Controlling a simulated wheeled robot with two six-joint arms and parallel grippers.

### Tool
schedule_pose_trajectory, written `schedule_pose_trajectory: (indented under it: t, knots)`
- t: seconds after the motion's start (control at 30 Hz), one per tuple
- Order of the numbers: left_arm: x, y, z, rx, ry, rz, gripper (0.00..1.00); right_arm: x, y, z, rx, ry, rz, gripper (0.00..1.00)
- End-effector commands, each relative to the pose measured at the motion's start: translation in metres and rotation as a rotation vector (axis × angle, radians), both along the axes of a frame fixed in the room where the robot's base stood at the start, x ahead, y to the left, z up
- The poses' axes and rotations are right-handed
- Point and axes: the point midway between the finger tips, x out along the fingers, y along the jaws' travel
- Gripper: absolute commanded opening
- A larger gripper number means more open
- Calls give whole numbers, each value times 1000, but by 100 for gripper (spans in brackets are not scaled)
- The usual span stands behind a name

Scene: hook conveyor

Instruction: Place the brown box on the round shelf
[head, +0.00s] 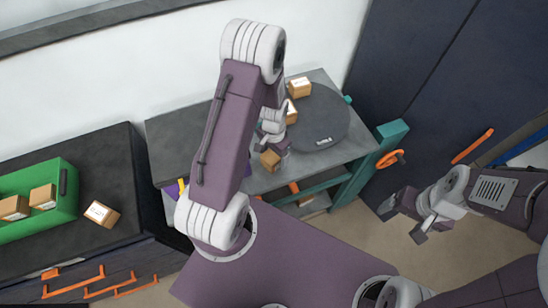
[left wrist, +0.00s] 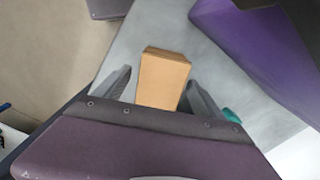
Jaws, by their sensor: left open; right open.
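The round shelf (head: 328,122) is a dark disc on the grey table. One brown box (head: 300,87) sits at its far left edge, and another brown box (head: 291,112) is partly hidden behind my left arm. A third brown box (head: 270,160) is at the near side of the table, left of the disc. My left gripper (head: 276,146) is open right at this third box. In the left wrist view the box (left wrist: 163,78) shows between the two spread fingers; contact cannot be told. My right gripper (head: 428,224) is open and empty, off to the right above the floor.
A green bin (head: 66,190) with boxes stands on the dark counter at left, with a loose box (head: 101,214) beside it. A teal frame (head: 391,134) with an orange wheel (head: 390,159) borders the table's right. The disc's middle and right are clear.

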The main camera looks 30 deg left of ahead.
Motion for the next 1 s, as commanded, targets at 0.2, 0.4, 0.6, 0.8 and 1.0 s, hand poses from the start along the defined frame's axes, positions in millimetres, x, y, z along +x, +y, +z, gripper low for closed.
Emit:
schedule_pose_trajectory:
  t: [0.2, 0.4, 0.6, 0.8, 1.0]
  knots:
    - [0, 0, 0, 0, 0, 0, 33, 0, 0, 0, 0, 0, 0, 82]
    - [0, 0, 0, 0, 0, 0, 7, 0, 0, 0, 0, 0, 0, 82]
    - [0, 0, 4, 0, -1, 0, 7, 0, 0, -1, 0, 0, 0, 82]
    - [2, 0, 36, 0, -6, -1, 7, 0, 0, -6, 0, 0, 0, 82]
    - [14, -39, 64, -1, -5, -8, 7, 0, 0, -13, 0, 0, 0, 82]
